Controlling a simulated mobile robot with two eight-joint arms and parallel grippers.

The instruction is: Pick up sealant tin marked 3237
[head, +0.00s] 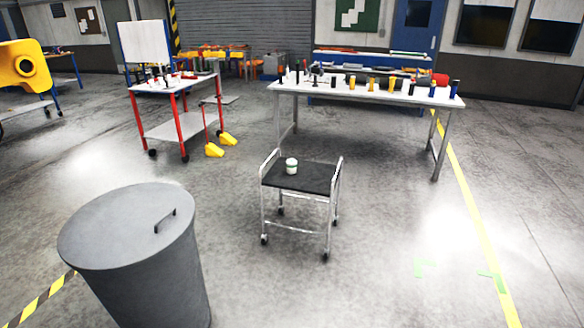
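A small white and pale green tin (291,166) stands upright on the black top of a low wheeled cart (318,182) in the middle of the head view. Any marking on it is too small to read, so I cannot tell whether it is the tin marked 3237. Several small containers stand on the long white table (300,89) behind, too small to identify. Neither of my grippers shows in the head view.
A large grey lidded bin (120,225) stands at the front left. A red-legged wheeled workbench (170,130) with yellow wheel chocks (214,150) is at the back left. A yellow floor line (470,200) runs down the right. The floor around the cart is clear.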

